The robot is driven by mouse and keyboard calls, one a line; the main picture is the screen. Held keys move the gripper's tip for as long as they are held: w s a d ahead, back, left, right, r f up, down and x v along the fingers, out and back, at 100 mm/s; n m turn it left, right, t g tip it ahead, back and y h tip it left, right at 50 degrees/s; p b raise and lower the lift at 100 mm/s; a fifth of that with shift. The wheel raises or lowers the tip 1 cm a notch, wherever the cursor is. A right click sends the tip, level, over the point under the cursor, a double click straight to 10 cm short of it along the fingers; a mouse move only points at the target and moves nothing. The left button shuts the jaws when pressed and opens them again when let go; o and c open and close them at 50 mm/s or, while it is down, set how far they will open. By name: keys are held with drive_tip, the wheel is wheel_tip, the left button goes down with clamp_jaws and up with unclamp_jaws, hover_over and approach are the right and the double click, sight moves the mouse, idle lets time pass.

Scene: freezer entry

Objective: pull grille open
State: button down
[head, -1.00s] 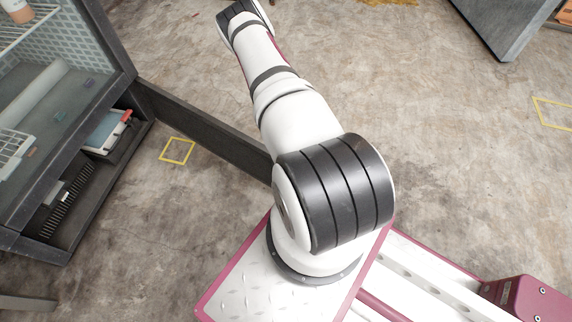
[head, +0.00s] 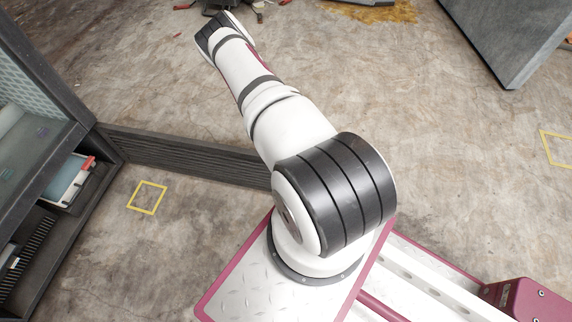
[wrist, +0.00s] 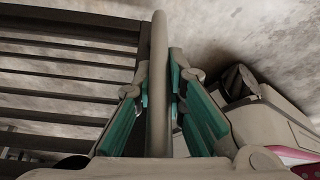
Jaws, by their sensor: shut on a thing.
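The grille (head: 190,157) is a dark slatted panel. In the head view it stands swung out from the base of the freezer cabinet, at a wide angle to its front. Its outer end is hidden behind my arm. In the wrist view the grille's slats (wrist: 65,72) fill the left side. My gripper (wrist: 160,85) has its teal-padded fingers on both sides of an upright grey handle bar (wrist: 158,45) at the grille's outer edge and is shut on it. The gripper is hidden in the head view.
The freezer cabinet (head: 88,125) stands at the left, with its lower compartment exposed and a box with red trim (head: 68,180) inside. A yellow floor square (head: 147,197) lies in front. A grey block (head: 510,40) stands at the upper right. The concrete floor between is mostly clear.

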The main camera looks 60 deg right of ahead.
drive_tip(key=shift+w+d, duration=0.1)
drive_tip(key=shift+d, duration=0.1)
drive_tip(key=c, duration=1.6)
unclamp_jaws()
drive_tip(key=v, duration=1.2)
drive_tip(key=shift+f, duration=0.1)
